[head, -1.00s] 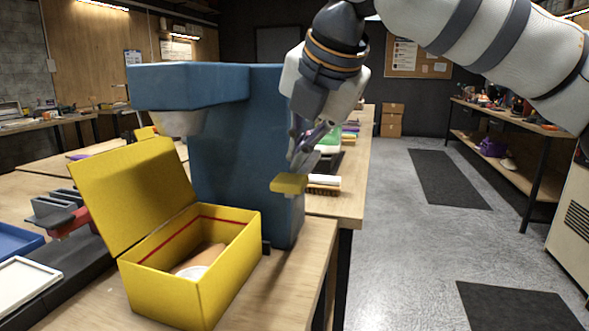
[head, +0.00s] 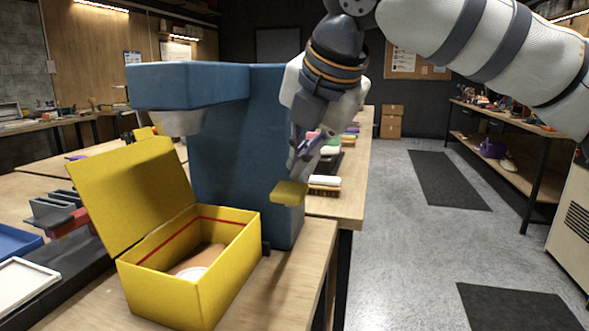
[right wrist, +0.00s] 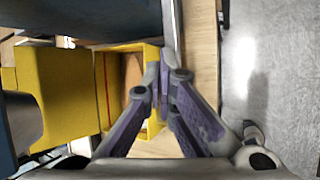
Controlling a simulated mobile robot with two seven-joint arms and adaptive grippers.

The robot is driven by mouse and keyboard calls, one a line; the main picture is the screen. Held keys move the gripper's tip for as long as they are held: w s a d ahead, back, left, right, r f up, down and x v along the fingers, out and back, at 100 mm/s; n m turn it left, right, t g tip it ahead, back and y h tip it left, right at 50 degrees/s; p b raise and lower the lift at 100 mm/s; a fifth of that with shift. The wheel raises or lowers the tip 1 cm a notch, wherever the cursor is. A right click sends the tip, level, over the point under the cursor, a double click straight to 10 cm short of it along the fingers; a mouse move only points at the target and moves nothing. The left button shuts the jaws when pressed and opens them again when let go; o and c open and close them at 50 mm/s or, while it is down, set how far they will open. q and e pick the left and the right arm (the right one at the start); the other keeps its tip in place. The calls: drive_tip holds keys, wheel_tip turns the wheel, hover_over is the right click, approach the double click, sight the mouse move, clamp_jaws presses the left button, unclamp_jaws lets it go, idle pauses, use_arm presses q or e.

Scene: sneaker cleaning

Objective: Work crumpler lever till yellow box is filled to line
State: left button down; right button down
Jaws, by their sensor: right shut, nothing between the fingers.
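The blue crumpler (head: 225,150) stands on the bench with a grey chute (head: 181,122) under its overhang. Its yellow lever handle (head: 289,192) sticks out on the right side, slightly tilted. The open yellow box (head: 215,272) is in front, lid (head: 132,195) tipped back; it also shows in the right wrist view (right wrist: 153,115). A red line (head: 180,232) runs inside near the rim. Brown paper and a white piece lie low inside, below the line. My right gripper (head: 298,172) is shut and empty, fingertips at or just above the handle; contact is unclear. My left gripper is out of view.
A brush (head: 324,186) and other small items lie on the bench behind the crumpler. A blue tray (head: 14,242) and a white tray (head: 22,282) are at left. Open floor with dark mats (head: 450,179) lies to the right.

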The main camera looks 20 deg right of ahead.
sight(299, 187)
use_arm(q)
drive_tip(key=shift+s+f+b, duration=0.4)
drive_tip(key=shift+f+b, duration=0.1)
use_arm(e)
drive_tip(key=shift+s+a+f, duration=0.1)
drive_tip(key=shift+f, duration=2.2)
idle(1.0)
drive_tip(key=shift+r, duration=0.1)
idle(0.4)
